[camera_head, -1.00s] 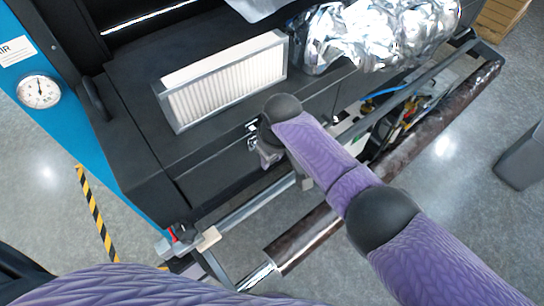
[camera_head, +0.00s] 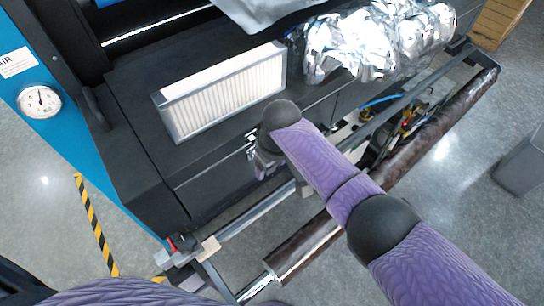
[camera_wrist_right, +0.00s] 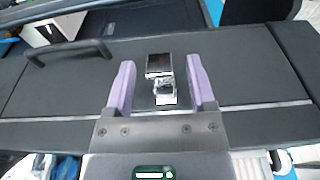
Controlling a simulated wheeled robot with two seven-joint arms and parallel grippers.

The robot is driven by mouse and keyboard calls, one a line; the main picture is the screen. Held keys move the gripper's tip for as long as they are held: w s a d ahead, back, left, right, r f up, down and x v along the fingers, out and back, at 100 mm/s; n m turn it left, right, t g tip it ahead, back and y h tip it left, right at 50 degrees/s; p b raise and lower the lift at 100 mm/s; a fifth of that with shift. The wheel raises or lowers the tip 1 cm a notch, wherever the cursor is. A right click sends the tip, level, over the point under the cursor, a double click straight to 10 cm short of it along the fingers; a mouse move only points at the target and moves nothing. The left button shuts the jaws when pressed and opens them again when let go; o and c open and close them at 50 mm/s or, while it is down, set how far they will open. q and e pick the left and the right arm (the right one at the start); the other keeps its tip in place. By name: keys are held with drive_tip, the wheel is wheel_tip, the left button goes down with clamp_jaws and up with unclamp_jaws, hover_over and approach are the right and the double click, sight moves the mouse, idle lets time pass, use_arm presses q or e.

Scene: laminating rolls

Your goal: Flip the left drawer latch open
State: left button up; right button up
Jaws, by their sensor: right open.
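The drawer latch (camera_wrist_right: 160,78) is a small shiny metal clasp on the black drawer front, at the seam below the top edge. It also shows in the head view (camera_head: 251,140), partly hidden by my right gripper. My right gripper (camera_wrist_right: 160,75) is open, with one purple finger on each side of the latch and a gap on both sides; whether the fingers touch it cannot be seen. In the head view my right gripper (camera_head: 264,165) is at the drawer front, mostly covered by my wrist. My left gripper is not in view.
A white pleated filter (camera_head: 222,92) in a grey frame lies on the black cabinet top (camera_head: 130,105). Crumpled silver foil (camera_head: 375,40) lies right of it. A metal rail and a dark roll (camera_head: 310,245) run in front of the cabinet. A black handle (camera_wrist_right: 70,52) is left of the latch.

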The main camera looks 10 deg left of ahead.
wheel_tip(320, 180, up, 9)
drive_tip(key=d+p, duration=0.1)
drive_tip(key=shift+s, duration=0.45)
drive_tip(key=shift+d+f, duration=0.1)
drive_tip(key=shift+f, duration=0.05)
